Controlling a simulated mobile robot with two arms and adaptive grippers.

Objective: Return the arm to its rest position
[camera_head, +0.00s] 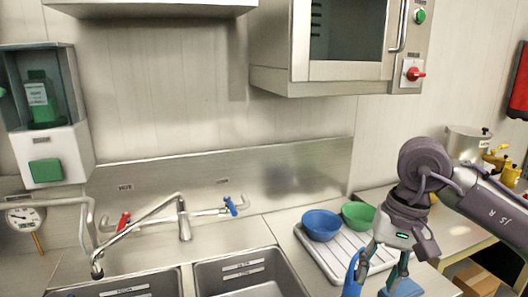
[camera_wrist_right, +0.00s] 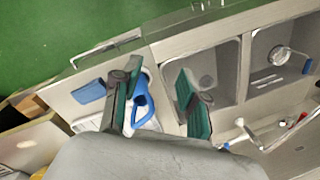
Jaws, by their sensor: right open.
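My right gripper (camera_head: 381,272) is at the lower right of the head view, pointing down over the counter by the drying tray. Its teal fingers are spread apart with nothing between them. In the right wrist view the gripper (camera_wrist_right: 160,88) also shows open. A white object with a blue handle (camera_wrist_right: 143,105) shows beside and partly behind the left finger there. A blue curved part (camera_head: 352,274) shows near the fingers in the head view. Contact with a finger cannot be told. My left gripper is not in view.
A ribbed drying tray (camera_head: 318,252) holds a blue bowl (camera_head: 321,225) and a green bowl (camera_head: 358,215). Two sink basins (camera_head: 240,272) and a faucet (camera_head: 184,220) are left of it. A steel pot (camera_head: 466,143) stands far right.

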